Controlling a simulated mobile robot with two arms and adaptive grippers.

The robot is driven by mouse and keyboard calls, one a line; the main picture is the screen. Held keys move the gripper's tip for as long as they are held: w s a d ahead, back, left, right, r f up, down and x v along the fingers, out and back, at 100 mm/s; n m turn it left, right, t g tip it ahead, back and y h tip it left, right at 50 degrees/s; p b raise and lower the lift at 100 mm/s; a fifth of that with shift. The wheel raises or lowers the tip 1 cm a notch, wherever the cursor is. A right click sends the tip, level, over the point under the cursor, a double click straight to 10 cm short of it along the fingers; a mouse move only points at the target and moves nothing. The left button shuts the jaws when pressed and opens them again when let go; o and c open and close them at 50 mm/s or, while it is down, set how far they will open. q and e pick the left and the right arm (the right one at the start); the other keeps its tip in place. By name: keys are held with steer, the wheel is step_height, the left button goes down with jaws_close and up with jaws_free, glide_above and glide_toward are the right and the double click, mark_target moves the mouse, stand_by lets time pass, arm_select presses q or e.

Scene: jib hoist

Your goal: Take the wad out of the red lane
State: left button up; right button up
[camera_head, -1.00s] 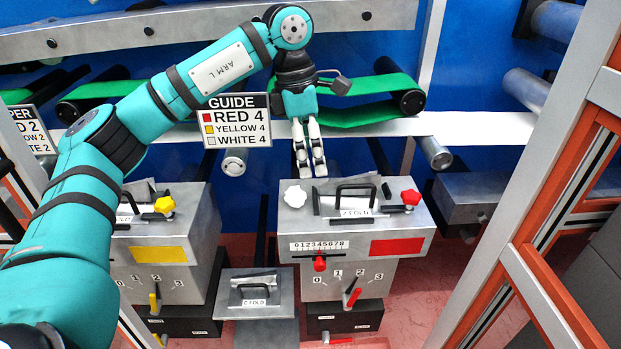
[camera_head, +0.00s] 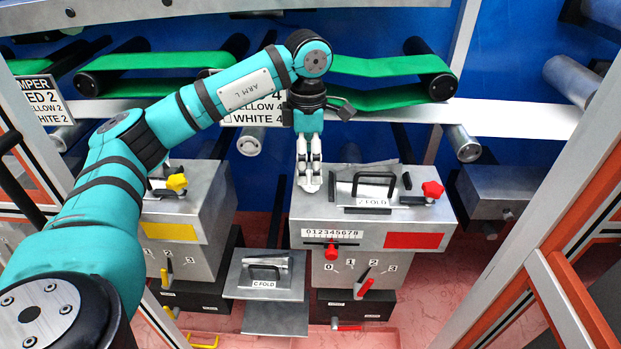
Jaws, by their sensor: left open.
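The red lane is the grey metal box (camera_head: 345,234) with a red panel (camera_head: 411,240), a red star knob (camera_head: 432,189) and a plate labelled Z FOLD (camera_head: 345,190) with a black handle. A small white crumpled lump, which looks like the wad (camera_head: 309,187), lies on the box top at its left end. My left gripper (camera_head: 309,182) points down right over it, and the fingertips partly hide it. The gripper is open; I cannot tell whether the fingers touch the wad. My right gripper is not in view.
A yellow-panelled box (camera_head: 170,231) stands to the left, and a C FOLD plate (camera_head: 264,274) sits low between the boxes. Green belts (camera_head: 385,66) and a white rail (camera_head: 500,117) run behind. An orange-and-grey frame post (camera_head: 570,190) stands at the right.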

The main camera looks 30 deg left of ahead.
mark_target(310, 175)
arm_select(q)
steer(key=shift+f, duration=0.45)
steer(key=f+p, duration=0.1)
steer(key=f, duration=0.2)
steer(key=shift+w+d+f+p, duration=0.15)
steer(key=shift+w+f+p, duration=0.05)
steer(key=shift+f+p, duration=0.15)
steer(key=shift+f, duration=0.3)
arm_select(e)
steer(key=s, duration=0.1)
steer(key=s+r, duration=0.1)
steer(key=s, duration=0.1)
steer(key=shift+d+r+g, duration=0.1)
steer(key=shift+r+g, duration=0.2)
arm_select(q)
steer(key=shift+c, duration=0.2)
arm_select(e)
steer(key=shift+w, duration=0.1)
arm_select(q)
steer(key=c, duration=0.9)
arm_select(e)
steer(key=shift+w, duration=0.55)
